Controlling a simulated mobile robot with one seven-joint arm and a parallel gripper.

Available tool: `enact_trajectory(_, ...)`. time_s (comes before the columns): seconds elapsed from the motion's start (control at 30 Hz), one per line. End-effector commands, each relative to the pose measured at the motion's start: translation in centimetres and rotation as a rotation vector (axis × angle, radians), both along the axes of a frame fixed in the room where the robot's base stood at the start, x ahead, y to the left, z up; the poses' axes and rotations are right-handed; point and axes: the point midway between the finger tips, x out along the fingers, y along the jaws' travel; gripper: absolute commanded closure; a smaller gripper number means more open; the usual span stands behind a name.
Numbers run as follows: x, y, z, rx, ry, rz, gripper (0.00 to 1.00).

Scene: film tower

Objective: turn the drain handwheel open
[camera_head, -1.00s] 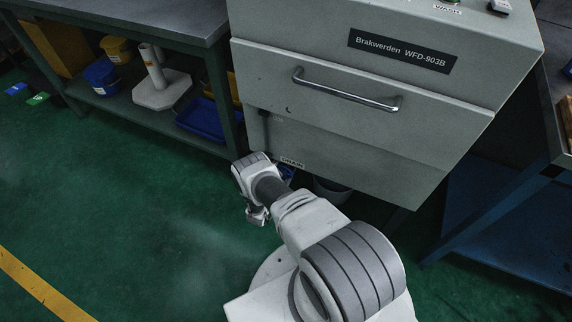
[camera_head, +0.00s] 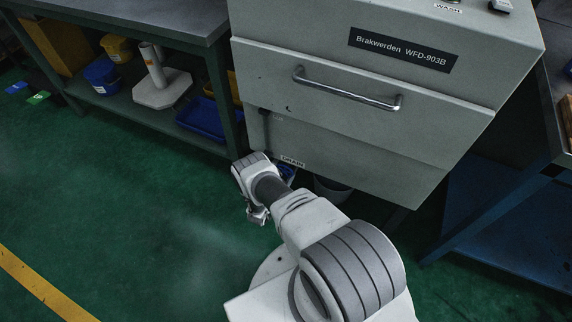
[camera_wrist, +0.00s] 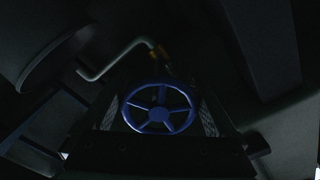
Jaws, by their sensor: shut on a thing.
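The drain handwheel (camera_wrist: 160,107) is a blue spoked wheel, seen face-on in the dark wrist view. The textured fingers of my gripper (camera_wrist: 160,117) stand at its left and right rim and are shut on it. In the head view a small blue part of the wheel (camera_head: 287,174) shows under the machine's lower edge, beside the DRAIN label (camera_head: 293,162). My arm hides most of it there. How far the wheel is turned cannot be told.
A bent pipe (camera_wrist: 112,60) with a brass-coloured fitting runs behind the wheel. The grey machine (camera_head: 360,130) hangs over my wrist.

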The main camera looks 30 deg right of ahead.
Motion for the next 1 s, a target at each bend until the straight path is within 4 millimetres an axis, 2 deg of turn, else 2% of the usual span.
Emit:
enact_trajectory(0.5,-0.13,-0.15,-0.16,-0.277,0.353,0.004,0.63)
enact_trajectory(1.0,-0.25,-0.26,-0.20,-0.406,0.517,0.003,0.63)
